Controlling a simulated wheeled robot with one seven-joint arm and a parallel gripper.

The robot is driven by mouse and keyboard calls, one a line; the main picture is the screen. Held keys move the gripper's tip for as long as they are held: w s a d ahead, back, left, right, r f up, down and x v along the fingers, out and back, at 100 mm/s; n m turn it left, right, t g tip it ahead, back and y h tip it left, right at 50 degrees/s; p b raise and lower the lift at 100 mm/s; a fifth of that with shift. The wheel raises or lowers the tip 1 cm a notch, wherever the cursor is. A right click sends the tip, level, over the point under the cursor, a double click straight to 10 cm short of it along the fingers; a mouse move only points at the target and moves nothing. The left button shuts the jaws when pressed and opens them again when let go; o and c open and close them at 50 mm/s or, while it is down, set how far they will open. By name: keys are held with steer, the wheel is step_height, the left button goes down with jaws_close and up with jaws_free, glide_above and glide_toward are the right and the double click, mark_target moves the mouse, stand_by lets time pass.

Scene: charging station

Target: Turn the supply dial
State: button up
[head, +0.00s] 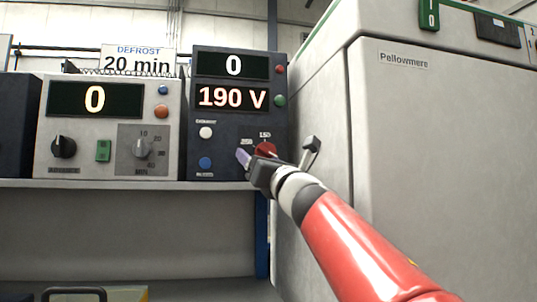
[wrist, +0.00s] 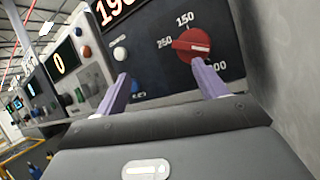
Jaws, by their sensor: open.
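The supply dial (wrist: 193,45) is a red knob with a pale pointer line, on the dark supply box (head: 230,130). Marks 150, 250 and a partly hidden one ending in 00 surround it. In the head view the red dial (head: 265,149) is partly hidden by my gripper (head: 254,163). The box's displays read 0 and 190 V. In the wrist view my gripper (wrist: 162,86) is open, its two pale purple fingers apart and empty. The right fingertip is just below the dial and the left one is well to its left. Whether the right finger touches the dial cannot be told.
A defrost timer box (head: 108,125) with a display of 0 stands left on the shelf (head: 130,184), under a "20 min" sign (head: 138,61). A large grey Pellowmere cabinet (head: 440,130) stands close on the right. The supply box also has several buttons.

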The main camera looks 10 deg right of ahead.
mark_target(269, 153)
steer(key=w+d+n+h+p, duration=0.1)
steer(key=w, duration=0.1)
steer(key=w+d+r+n+h+p, duration=0.1)
steer(key=w+n, duration=0.1)
steer(key=w+d+r+n+h+p, duration=0.1)
steer(key=w+n, duration=0.1)
steer(key=shift+d+r+p, duration=0.1)
steer(key=shift+r+p, duration=0.15)
steer(key=shift+p, duration=0.05)
steer(key=shift+w, duration=0.5)
steer(key=shift+c, duration=0.2)
steer(key=c, duration=0.9)
